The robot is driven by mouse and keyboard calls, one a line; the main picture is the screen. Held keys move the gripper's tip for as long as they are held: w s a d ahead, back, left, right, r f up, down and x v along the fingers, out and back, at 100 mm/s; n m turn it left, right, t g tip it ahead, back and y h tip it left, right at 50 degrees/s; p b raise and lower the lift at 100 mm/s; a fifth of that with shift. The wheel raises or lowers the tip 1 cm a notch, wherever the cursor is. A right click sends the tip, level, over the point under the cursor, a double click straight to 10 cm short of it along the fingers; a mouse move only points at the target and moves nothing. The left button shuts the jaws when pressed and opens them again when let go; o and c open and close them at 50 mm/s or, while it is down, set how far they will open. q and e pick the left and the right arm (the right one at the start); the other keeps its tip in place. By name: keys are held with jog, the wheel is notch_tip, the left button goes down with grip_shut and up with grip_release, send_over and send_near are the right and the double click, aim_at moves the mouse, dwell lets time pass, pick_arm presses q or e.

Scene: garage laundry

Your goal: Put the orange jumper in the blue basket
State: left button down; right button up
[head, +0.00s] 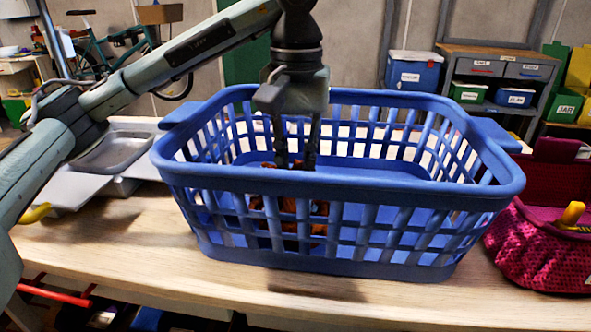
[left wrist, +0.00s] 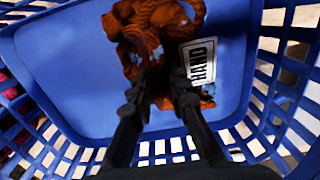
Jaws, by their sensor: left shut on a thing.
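The blue basket (head: 345,190) stands on the wooden bench in the head view, with open slatted sides. My left gripper (head: 293,165) reaches down inside it from above, near its left part. The gripper is shut on the orange jumper (head: 290,215), a crumpled knit seen through the basket's front slats. In the left wrist view the jumper (left wrist: 155,35) hangs at the fingertips (left wrist: 160,90) over the basket floor (left wrist: 75,75). I cannot tell whether the jumper touches the floor. My right gripper is not in view.
A metal sink or tray (head: 115,150) lies left of the basket. A magenta mesh bag (head: 540,235) with a yellow-handled item stands close at the right. Bare bench (head: 150,255) shows in front. Shelves with labelled bins (head: 490,90) stand behind.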

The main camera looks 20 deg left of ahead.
pick_arm(q)
jog(key=c, duration=1.5)
grip_release()
jog(key=shift+f, duration=0.1)
jog(key=shift+o, duration=0.2)
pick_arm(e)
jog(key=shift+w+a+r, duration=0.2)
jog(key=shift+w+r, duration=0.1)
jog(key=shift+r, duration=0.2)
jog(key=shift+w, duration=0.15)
